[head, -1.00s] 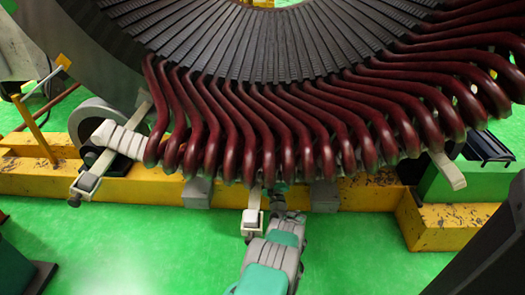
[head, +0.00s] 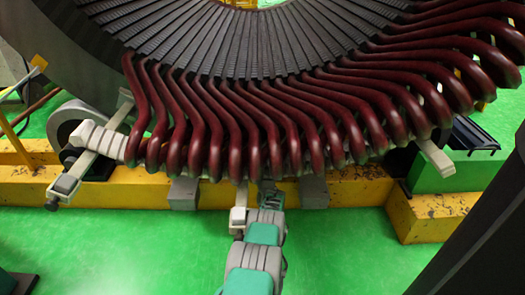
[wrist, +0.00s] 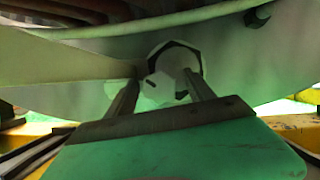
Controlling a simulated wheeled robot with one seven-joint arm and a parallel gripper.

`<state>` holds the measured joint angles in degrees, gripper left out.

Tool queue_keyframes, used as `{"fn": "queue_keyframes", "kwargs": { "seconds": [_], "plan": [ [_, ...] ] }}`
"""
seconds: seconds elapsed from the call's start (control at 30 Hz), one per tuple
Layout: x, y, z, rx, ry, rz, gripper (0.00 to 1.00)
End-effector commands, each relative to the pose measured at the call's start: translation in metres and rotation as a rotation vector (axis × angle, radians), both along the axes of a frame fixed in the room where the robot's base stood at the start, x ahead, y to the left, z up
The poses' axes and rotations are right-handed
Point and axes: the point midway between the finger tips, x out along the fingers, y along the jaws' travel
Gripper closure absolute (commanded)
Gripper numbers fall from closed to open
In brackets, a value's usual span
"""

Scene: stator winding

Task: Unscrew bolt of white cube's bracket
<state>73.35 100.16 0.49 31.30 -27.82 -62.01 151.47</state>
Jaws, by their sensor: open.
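The white cube (head: 238,215) sits at the lower end of a pale bracket (head: 241,194), below the red coils at the picture's middle. My gripper (head: 268,188) is just right of this bracket, under the coils, with its fingers unclear there. In the wrist view my gripper (wrist: 160,92) is open, one finger each side of a pale bolt (wrist: 156,90). I cannot tell whether the fingers touch it. A larger hexagonal nut or head (wrist: 178,58) with a dark edge shows just behind. A pale bar (wrist: 65,62) reaches in from the left.
The stator's red coils (head: 255,130) hang close above my arm. A yellow beam (head: 125,190) with grey blocks (head: 183,193) runs behind. Another bracket with a grey cube (head: 67,184) stands at left.

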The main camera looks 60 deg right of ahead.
Motion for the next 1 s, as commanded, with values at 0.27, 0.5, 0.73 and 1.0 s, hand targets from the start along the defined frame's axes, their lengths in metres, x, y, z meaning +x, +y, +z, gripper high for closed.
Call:
{"fn": "queue_keyframes", "kwargs": {
  "seconds": [0.27,0.5,0.73,1.0],
  "plan": [
    [-0.0004,0.0,0.0005,0.001,0.0,0.0,0.46],
    [-0.0005,0.0002,0.0004,0.0,0.001,0.0,0.66],
    [-0.0017,-0.0004,0.0004,0.0,0.001,-0.003,0.84],
    [-0.0021,0.0026,-0.0003,0.0,0.001,-0.003,1.0]
  ]
}}
